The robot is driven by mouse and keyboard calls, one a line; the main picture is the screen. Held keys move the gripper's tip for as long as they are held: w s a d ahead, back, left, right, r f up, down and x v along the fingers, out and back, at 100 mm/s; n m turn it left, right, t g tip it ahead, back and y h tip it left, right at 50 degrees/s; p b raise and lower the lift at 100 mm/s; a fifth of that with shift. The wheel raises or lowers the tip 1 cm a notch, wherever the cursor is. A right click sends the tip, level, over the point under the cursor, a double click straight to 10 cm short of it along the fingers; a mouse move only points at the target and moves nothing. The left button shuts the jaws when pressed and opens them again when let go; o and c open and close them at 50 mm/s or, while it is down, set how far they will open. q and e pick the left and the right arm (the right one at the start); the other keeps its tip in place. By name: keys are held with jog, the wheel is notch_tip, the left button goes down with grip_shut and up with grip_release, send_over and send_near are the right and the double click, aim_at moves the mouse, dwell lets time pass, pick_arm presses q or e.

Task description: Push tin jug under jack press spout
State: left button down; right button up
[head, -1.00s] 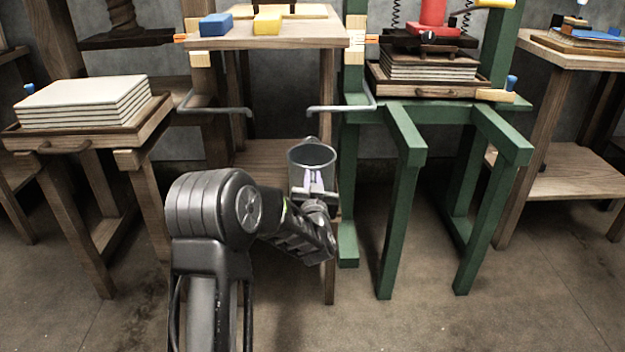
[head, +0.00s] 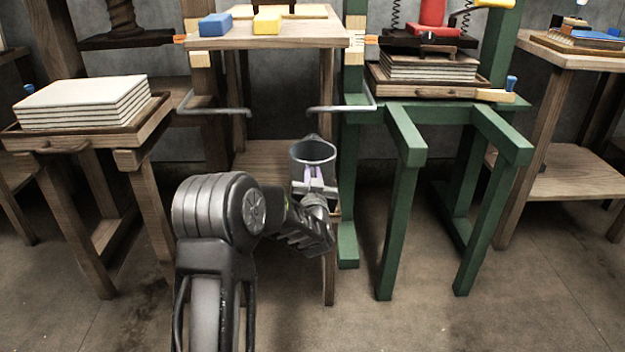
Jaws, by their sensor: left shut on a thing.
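The tin jug (head: 313,153) is a grey metal cup, open at the top and roughly upright, in the middle of the head view. My left gripper (head: 316,183) is shut on its near side. The jug is in front of the lower shelf of the middle table, left of the green jack press (head: 405,150). The press has a red jack (head: 432,14) over a stack of layers in a wooden tray. A pale wooden piece (head: 495,96) at the tray's right front corner looks like the spout; the jug is well left of and lower than it. My right gripper is not in view.
The green front legs (head: 390,230) stand right of the jug. A middle wooden table (head: 240,40) bears blue and yellow blocks; two grey bent bars (head: 330,109) jut out below it. A wooden press with stacked white sheets (head: 85,100) stands left. Floor in front is clear.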

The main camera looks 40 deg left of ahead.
pick_arm(q)
jog(key=b, duration=0.1)
send_near(310, 147)
jog(key=x, duration=0.4)
jog(key=shift+x, duration=3.05)
jog(key=shift+f, duration=0.1)
jog(key=c, duration=1.3)
grip_release()
jog(key=shift+c, duration=0.2)
